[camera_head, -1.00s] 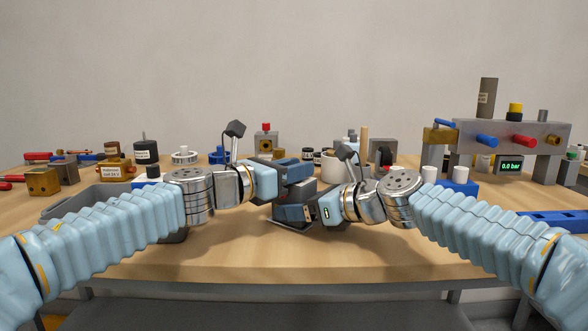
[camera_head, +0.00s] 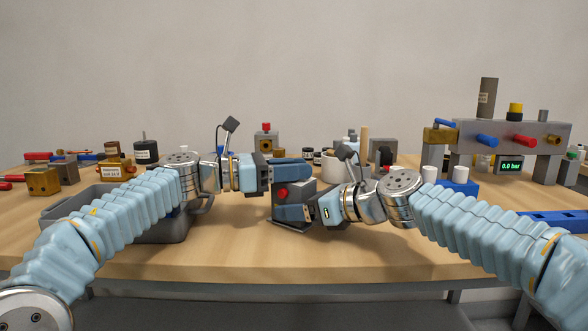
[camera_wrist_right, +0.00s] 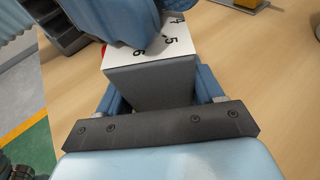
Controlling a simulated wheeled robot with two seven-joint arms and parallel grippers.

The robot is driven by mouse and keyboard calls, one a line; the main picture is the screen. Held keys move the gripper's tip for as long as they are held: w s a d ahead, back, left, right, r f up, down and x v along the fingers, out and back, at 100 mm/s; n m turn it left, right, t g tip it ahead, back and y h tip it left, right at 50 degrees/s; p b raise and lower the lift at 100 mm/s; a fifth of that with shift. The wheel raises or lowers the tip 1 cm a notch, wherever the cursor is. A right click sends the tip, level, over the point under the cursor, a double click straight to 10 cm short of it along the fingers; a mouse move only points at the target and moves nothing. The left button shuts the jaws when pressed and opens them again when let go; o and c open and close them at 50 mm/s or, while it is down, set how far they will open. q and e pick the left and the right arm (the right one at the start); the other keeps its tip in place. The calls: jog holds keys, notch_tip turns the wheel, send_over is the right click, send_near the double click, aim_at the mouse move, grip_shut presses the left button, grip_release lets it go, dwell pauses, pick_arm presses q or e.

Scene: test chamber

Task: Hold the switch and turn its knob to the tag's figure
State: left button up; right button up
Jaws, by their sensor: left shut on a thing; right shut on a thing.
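The switch is a grey box (camera_head: 303,187) with a red part (camera_head: 282,193) on its side, held above the table. In the right wrist view the switch (camera_wrist_right: 150,83) has a white face with the figures 4, 5 and 6 showing. My right gripper (camera_head: 296,211) is shut on the box's body from below. My left gripper (camera_head: 288,173) is above it, shut over the white face; it also shows in the wrist view (camera_wrist_right: 145,38). Its fingers hide the knob and the rest of the scale. I cannot make out the tag or its figure.
A grey tray (camera_head: 178,230) stands under my left forearm. A white cup (camera_head: 331,168) and a brass-and-grey block (camera_head: 266,144) stand behind the grippers. A grey valve rack (camera_head: 555,135) stands at right. The table's front middle is clear.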

pick_arm(q)
jog(key=o, duration=0.9)
jog(key=shift+o, duration=0.2)
notch_tip(320, 180, up, 9)
jog(key=shift+w+f, duration=0.1)
jog(key=shift+r, duration=0.6)
